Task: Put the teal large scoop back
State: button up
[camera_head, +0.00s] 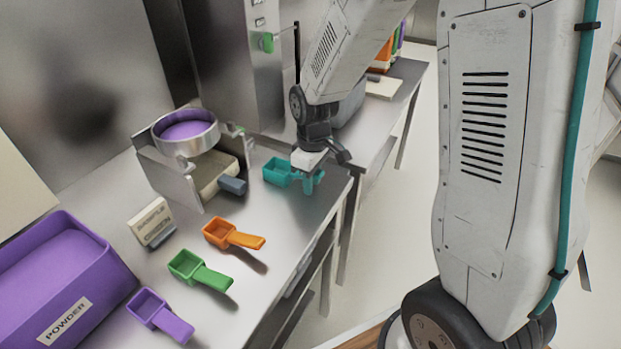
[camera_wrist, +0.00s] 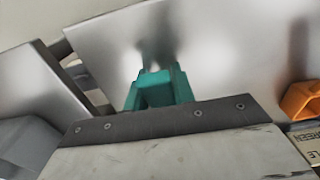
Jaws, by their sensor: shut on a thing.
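The teal large scoop (camera_head: 279,172) is at the right end of the metal table, beyond the orange scoop in the head view. Its handle is at my gripper (camera_head: 312,176), which is shut on it. In the wrist view the teal scoop (camera_wrist: 160,90) shows just past the gripper's dark edge. I cannot tell whether the scoop touches the table or hangs slightly above it. The gripper's fingertips are mostly hidden in both views.
Orange (camera_head: 226,234), green (camera_head: 195,268) and purple (camera_head: 158,313) scoops lie in a row on the table (camera_head: 262,210). A purple powder bin (camera_head: 70,262), a small label block (camera_head: 151,221) and a metal stand with a round pan (camera_head: 185,138) stand behind. Another table is at the back right.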

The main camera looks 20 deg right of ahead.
jog(key=o, duration=0.9)
jog(key=shift+f, duration=0.1)
notch_tip(320, 180, up, 12)
jog(key=shift+s+d+f, duration=0.1)
jog(key=shift+s, duration=0.05)
jog(key=s+r+m, duration=0.2)
jog(key=s+r, duration=0.1)
jog(key=s, duration=0.5)
jog(key=s+r+m, duration=0.2)
jog(key=s, duration=0.6)
jog(key=s+r+m+t, duration=0.1)
jog(key=s+r+m, duration=0.2)
jog(key=s, duration=0.5)
jog(key=shift+s+d+r, duration=0.2)
jog(key=shift+d+r, duration=0.1)
